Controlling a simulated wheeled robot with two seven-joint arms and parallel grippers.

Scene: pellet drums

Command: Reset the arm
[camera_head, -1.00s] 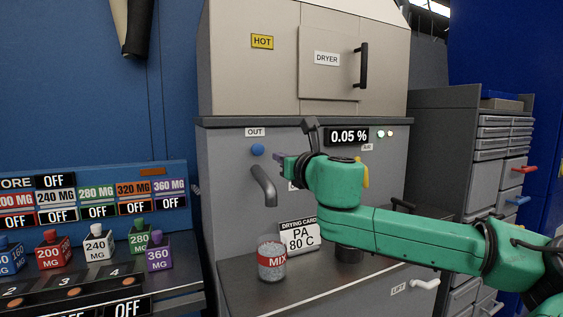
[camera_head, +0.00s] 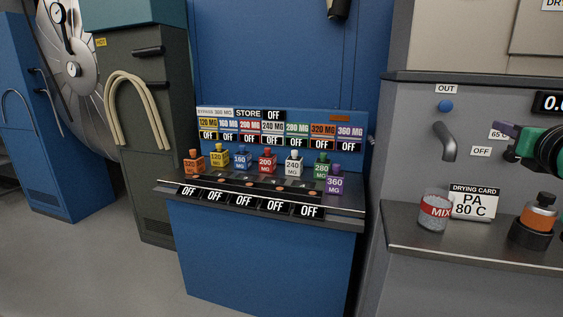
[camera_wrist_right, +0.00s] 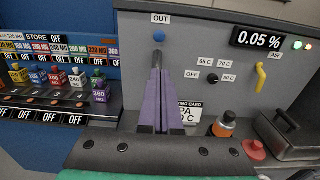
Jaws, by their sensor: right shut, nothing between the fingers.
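My right gripper (camera_head: 503,129) shows at the right edge of the head view, green with purple fingers, in front of the dryer's grey panel. In the right wrist view its purple fingers (camera_wrist_right: 158,90) lie together with nothing between them. They point toward the dryer's grey spout (camera_head: 446,143) and the blue OUT button (camera_head: 445,106), and hide part of the spout in the wrist view. I cannot tell the exact gap to the panel. My left gripper is in no view.
On the dryer shelf stand a MIX jar (camera_head: 433,213), a drying card (camera_head: 474,203) and an orange-and-black bottle (camera_head: 538,217). A yellow AIR handle (camera_wrist_right: 261,76) sticks out of the panel. A blue store bench (camera_head: 262,250) holds several coloured bottles; grey floor is clear at left.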

